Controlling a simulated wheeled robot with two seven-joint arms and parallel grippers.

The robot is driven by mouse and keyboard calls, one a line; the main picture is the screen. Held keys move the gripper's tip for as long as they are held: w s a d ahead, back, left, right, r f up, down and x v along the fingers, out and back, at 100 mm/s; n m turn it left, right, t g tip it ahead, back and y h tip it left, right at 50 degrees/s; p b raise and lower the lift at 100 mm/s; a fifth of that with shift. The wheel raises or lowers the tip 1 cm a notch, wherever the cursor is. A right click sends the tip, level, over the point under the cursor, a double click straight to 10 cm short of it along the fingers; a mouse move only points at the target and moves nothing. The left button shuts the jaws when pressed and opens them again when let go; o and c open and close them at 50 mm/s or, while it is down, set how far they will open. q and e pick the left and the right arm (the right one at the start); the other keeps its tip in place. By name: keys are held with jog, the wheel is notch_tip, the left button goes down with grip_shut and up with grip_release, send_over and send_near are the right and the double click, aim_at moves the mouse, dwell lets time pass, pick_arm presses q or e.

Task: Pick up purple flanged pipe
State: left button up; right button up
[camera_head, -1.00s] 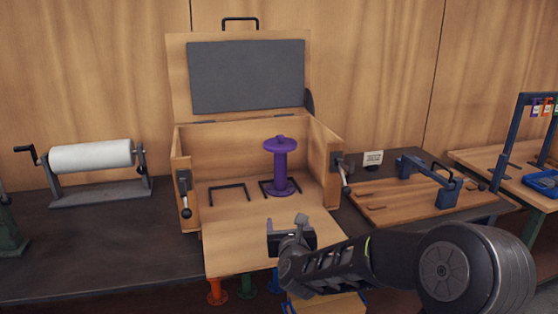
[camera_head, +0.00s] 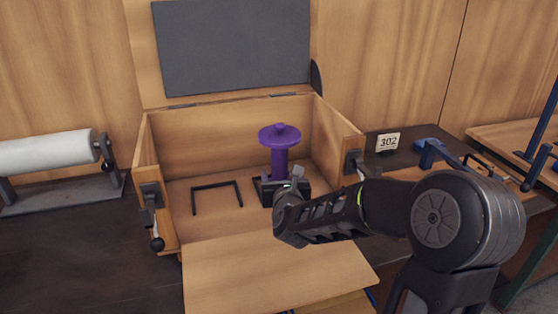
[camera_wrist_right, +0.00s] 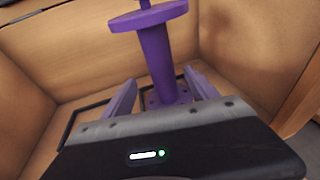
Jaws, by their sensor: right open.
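The purple flanged pipe (camera_head: 279,152) stands upright inside the open wooden box (camera_head: 225,132), toward its right side. It has a wide top flange with a small knob. My right gripper (camera_head: 279,186) is open at the lower part of the pipe and hides its base in the head view. In the right wrist view, the pipe (camera_wrist_right: 158,55) rises between the two spread fingers of the gripper (camera_wrist_right: 160,88). I cannot tell whether either finger touches it. My left gripper is not in view.
A white roll (camera_head: 45,151) is further left; a 302 sign (camera_head: 388,142) is right.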

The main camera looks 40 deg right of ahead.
aim_at(280, 168)
jog(key=shift+p+x, duration=0.3)
jog(key=shift+x, duration=1.1)
jog(key=shift+s, duration=0.1)
jog(key=shift+w+d+f, duration=0.1)
jog(key=shift+w+d, duration=0.1)
jog(key=shift+w, duration=0.1)
jog(key=p+x, duration=0.2)
jog(key=x, duration=0.2)
jog(key=shift+w+d+f, duration=0.15)
jog(key=shift+w, duration=0.05)
grip_shut()
